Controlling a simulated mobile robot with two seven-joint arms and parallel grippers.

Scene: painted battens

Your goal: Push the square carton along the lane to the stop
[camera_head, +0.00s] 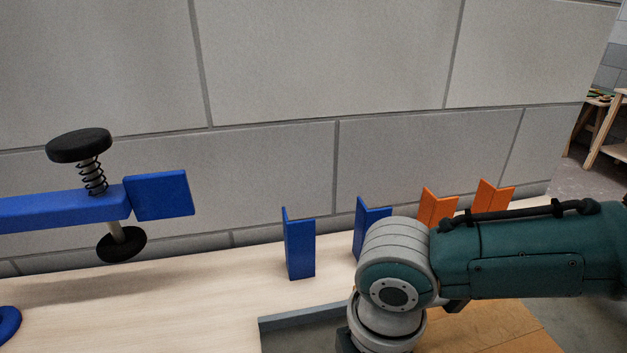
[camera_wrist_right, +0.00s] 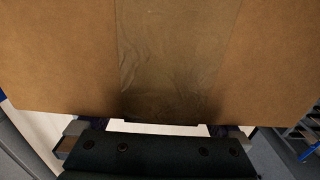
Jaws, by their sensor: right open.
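The square carton (camera_wrist_right: 60,50) fills most of the right wrist view as plain brown cardboard with a strip of clear tape down its middle. In the head view, a brown surface (camera_head: 495,330) at the lower right, partly behind my right arm, looks like its top. My right gripper (camera_wrist_right: 158,128) is open, its fingers wide apart just at the carton's near edge; I cannot tell whether they touch it. In the head view my forearm and wrist hide most of this gripper. A grey strip (camera_head: 300,316) lies on the table left of my wrist; I cannot tell whether it is the stop. My left gripper is out of view.
Blue angled battens (camera_head: 300,245) and orange ones (camera_head: 437,205) stand along the back of the pale table (camera_head: 190,290). A blue arm with a spring clamp (camera_head: 60,208) reaches in at the left. A grey block wall (camera_head: 270,170) stands close behind. The table's left part is mostly clear.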

